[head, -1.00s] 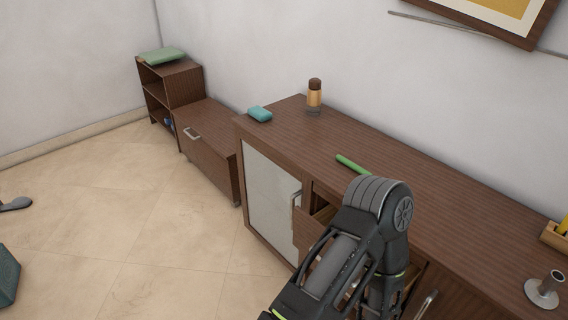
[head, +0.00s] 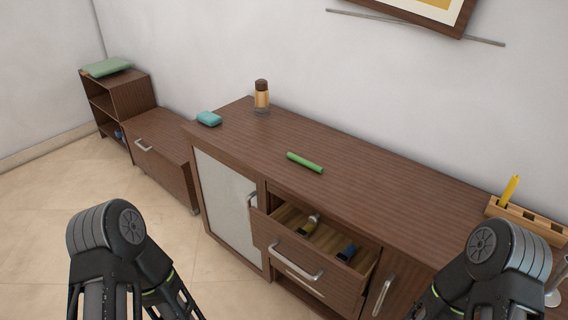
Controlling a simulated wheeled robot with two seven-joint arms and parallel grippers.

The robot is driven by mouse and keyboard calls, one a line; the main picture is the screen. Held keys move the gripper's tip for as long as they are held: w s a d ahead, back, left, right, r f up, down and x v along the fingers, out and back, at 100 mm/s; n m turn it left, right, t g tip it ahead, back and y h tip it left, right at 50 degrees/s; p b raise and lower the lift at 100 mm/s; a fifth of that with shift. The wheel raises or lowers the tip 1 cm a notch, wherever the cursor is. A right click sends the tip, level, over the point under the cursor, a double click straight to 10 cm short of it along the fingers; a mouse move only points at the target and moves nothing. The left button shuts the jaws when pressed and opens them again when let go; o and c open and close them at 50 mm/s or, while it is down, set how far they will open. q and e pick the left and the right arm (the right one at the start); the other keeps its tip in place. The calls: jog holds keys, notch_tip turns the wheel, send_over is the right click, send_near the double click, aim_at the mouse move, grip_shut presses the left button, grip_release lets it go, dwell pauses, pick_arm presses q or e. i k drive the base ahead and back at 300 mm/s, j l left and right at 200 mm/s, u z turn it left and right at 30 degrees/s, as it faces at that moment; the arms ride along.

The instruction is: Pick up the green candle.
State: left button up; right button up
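The green candle (head: 305,162) is a thin green stick lying on the top of the brown wooden cabinet (head: 370,185), near its front edge, above the open drawer. Nothing touches it. My two arms show at the bottom left and bottom right of the head view, both short of the cabinet top and apart from the candle. Neither gripper's fingers are in the picture.
The drawer (head: 316,250) below the candle is pulled open, with a few small items inside. A wooden holder (head: 525,220) with a yellow item (head: 510,190) is at right.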

aim_at(314, 167)
jog(key=z, duration=0.5)
jog(key=j+z, duration=0.15)
jog(key=z, duration=0.35)
jog(key=i+j+z, duration=0.1)
jog(key=z, duration=0.4)
jog(key=j+z, duration=0.1)
jog(key=z, duration=0.4)
jog(key=k+j+z, duration=0.1)
jog(key=j+z, duration=0.25)
jog(key=j, duration=0.15)
jog(key=k+j+z, duration=0.3)
jog(key=j, duration=0.2)
jog(key=k+j+z, duration=0.15)
jog(key=j+z, duration=0.2)
jog(key=j, duration=0.15)
jog(key=k+j+z, duration=0.65)
jog(key=k+j, duration=0.9)
